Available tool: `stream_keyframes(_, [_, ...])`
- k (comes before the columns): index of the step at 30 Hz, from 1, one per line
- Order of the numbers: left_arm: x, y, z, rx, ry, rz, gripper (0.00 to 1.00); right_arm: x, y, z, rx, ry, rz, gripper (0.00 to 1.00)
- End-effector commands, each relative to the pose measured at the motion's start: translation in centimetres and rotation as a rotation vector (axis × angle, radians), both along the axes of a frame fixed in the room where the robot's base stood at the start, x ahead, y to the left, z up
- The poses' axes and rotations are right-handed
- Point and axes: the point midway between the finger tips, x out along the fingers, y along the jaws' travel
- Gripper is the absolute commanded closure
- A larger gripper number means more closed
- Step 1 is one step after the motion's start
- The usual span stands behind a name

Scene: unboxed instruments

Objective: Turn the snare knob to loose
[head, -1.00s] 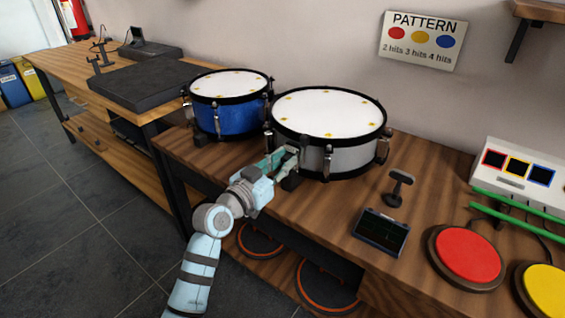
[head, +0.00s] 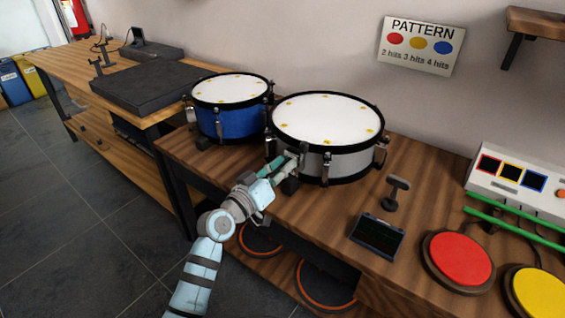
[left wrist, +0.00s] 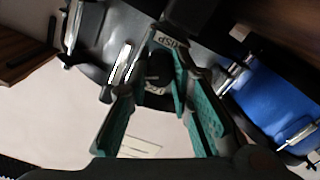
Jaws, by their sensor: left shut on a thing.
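The snare drum (head: 322,158), grey-white with black hoops and a white head, stands on the wooden table. My left gripper (head: 290,160) is at its near left side, with the wrist tilted. In the left wrist view my teal-padded left gripper (left wrist: 160,86) is shut on a small dark snare knob (left wrist: 158,68) on the drum's side. A pale label ending in "ISP" (left wrist: 172,40) shows beside the knob. Another label is partly hidden by the knob and fingers. The knob's exact pointing is hard to read. My right gripper is out of view.
A blue drum (head: 232,122) stands close on the left; it also shows in the left wrist view (left wrist: 270,100). A small dark screen (head: 376,236) and a dark stand (head: 396,192) are to the right, with red (head: 459,258) and yellow (head: 540,292) pads beyond.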

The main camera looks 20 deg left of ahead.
Motion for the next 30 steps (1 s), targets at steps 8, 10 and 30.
stream_keyframes(8, [0.0, 0.0, 0.2, -0.243, 0.098, 0.0, 1.0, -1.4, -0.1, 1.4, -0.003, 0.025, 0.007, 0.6])
stream_keyframes(10, [0.0, 0.1, 0.1, -0.306, 0.122, 0.001, 1.0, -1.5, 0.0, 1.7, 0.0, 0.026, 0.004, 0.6])
stream_keyframes(30, [0.0, 0.1, -0.1, -0.856, 0.34, 0.001, 1.0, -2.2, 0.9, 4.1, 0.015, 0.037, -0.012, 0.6])
